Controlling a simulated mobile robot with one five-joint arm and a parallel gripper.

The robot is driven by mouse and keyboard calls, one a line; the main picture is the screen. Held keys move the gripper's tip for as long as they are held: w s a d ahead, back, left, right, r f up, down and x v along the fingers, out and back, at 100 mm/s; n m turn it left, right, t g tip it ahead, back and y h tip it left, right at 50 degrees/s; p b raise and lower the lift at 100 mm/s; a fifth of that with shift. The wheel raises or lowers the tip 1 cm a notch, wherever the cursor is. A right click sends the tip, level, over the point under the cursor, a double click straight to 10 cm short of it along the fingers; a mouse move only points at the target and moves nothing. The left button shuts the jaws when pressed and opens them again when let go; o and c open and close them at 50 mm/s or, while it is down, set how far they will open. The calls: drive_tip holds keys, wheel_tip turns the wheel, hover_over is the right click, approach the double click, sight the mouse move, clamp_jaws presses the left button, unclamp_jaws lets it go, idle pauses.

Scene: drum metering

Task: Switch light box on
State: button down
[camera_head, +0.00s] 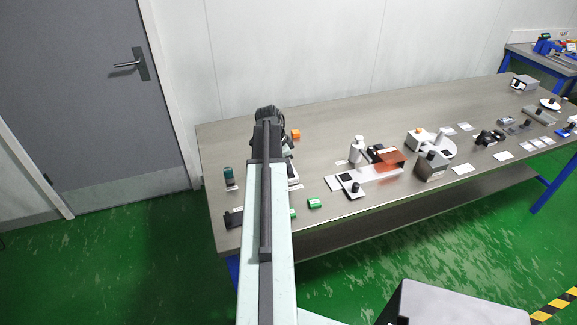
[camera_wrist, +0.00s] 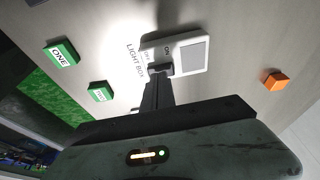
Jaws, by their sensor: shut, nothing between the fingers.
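The light box (camera_wrist: 190,52) is a white slab with a plain grey panel, beside the printed words LIGHT BOX on the table in the wrist view. Its panel looks grey and unlit.
An orange block (camera_wrist: 276,81) lies beyond the panel end. Two green blocks, one marked ONE (camera_wrist: 62,53) and another (camera_wrist: 100,92), lie near the table's front edge. A teal-topped bottle (camera_head: 228,177) stands left of my arm. Several instruments, including a white-topped stand (camera_head: 357,150), fill the right side.

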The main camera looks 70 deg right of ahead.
drive_tip(key=p+v, duration=1.1)
drive_tip(key=v, duration=0.2)
drive_tip(key=shift+s+d+p, duration=0.15)
drive_tip(key=shift+s+p, duration=0.2)
drive_tip(key=shift+p, duration=0.05)
